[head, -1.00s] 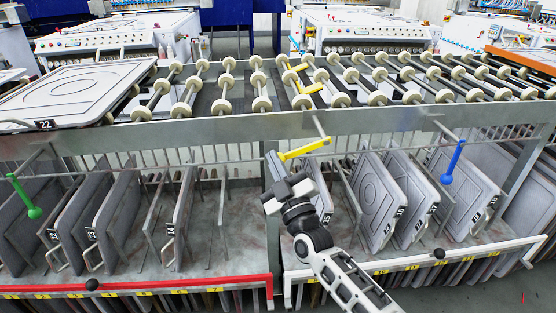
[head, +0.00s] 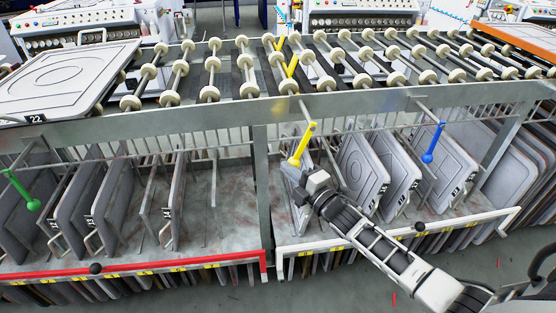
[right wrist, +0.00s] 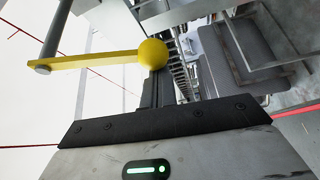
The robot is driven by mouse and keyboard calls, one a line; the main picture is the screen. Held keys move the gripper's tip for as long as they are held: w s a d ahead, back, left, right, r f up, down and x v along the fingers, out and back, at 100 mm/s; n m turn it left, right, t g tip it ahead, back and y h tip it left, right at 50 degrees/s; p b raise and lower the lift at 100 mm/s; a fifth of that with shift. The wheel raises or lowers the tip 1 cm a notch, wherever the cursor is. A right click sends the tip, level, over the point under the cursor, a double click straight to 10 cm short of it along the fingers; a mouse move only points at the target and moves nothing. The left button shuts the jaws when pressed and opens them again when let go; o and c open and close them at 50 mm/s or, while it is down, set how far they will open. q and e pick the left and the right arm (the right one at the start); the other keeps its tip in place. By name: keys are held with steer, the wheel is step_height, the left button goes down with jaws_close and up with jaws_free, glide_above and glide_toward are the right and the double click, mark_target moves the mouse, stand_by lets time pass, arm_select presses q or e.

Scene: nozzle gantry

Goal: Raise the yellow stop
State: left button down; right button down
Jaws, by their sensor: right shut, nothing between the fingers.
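The yellow lever (head: 303,143) hangs from a rod on the front rail, slanting down and left to its ball end. In the right wrist view the yellow lever (right wrist: 95,62) runs from a grey rod to a yellow ball just in front of the fingertips. Yellow bars (head: 289,66) show among the rollers above. My right gripper (head: 303,180) is shut and empty, just below the ball; in the wrist view its dark fingers (right wrist: 158,90) appear close under the ball. Whether they touch cannot be told. My left gripper is not in view.
A blue lever (head: 433,143) hangs to the right and a green lever (head: 22,190) to the left. Grey plates (head: 362,170) stand in racks below the rail. A red rack edge (head: 180,264) and a white one (head: 440,229) run along the front. Plate 22 (head: 60,75) lies on the rollers.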

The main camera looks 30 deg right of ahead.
steer(key=shift+s+d+f+n+g+h+p, duration=0.2)
steer(key=shift+d+n+g+p, duration=0.2)
steer(key=shift+d+n, duration=0.25)
steer(key=shift+s+d+f+n+g+h+p, duration=0.1)
steer(key=shift+s+d+f+n+g+p, duration=0.2)
steer(key=shift+d+n, duration=0.35)
steer(key=shift+s+d+f+n+g+h+p, duration=0.15)
steer(key=shift+d+n+g+p, duration=0.3)
steer(key=shift+d, duration=0.25)
steer(key=shift+d, duration=0.1)
steer(key=a+f, duration=0.1)
steer(key=a, duration=0.3)
steer(key=v, duration=0.9)
steer(key=shift+s, duration=0.3)
